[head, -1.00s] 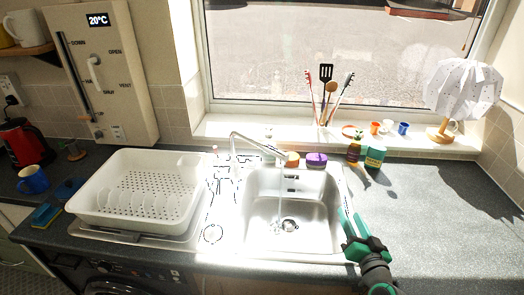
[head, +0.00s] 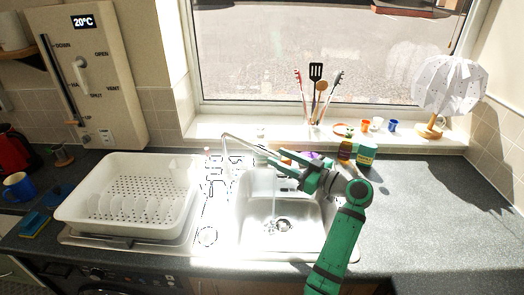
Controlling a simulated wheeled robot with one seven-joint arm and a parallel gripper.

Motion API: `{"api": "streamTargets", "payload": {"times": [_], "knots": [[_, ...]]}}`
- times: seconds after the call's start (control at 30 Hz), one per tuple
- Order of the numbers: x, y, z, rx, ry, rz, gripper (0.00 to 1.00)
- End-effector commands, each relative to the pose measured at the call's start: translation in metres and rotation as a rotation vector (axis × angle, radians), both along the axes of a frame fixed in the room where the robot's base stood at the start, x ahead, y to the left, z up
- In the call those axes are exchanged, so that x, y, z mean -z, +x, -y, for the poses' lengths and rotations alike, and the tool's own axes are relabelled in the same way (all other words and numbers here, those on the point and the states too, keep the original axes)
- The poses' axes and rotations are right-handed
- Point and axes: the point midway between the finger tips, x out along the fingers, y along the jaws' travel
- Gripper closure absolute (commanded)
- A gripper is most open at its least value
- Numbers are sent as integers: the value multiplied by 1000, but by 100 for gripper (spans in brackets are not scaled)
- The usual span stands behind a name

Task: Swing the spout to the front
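The chrome spout (head: 245,143) rises beside the left edge of the sink basin and reaches to the right over it. A thin stream of water (head: 274,205) falls from its outlet into the steel sink (head: 258,234). My gripper (head: 270,158) has its fingertips at or very near the outlet end of the spout, coming from the right. I cannot tell whether the fingers touch the spout or how far apart they are. My green arm crosses the right part of the sink and hides some of its rim.
A white dish rack (head: 90,207) stands left of the sink. A brown bottle (head: 345,151) and a green-labelled jar (head: 366,155) stand behind my arm. A utensil holder (head: 313,128) and a white lamp (head: 450,85) are on the sill. The right worktop (head: 440,200) is clear.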

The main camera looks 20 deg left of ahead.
Motion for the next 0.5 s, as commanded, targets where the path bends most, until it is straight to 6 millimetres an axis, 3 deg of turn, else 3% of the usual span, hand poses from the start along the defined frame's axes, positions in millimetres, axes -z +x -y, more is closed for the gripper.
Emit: {"api": "streamTargets", "payload": {"times": [0.2,0.5], "knots": [[0,13,-39,-2,0,0,60],[0,25,-69,1,0,0,60]]}}
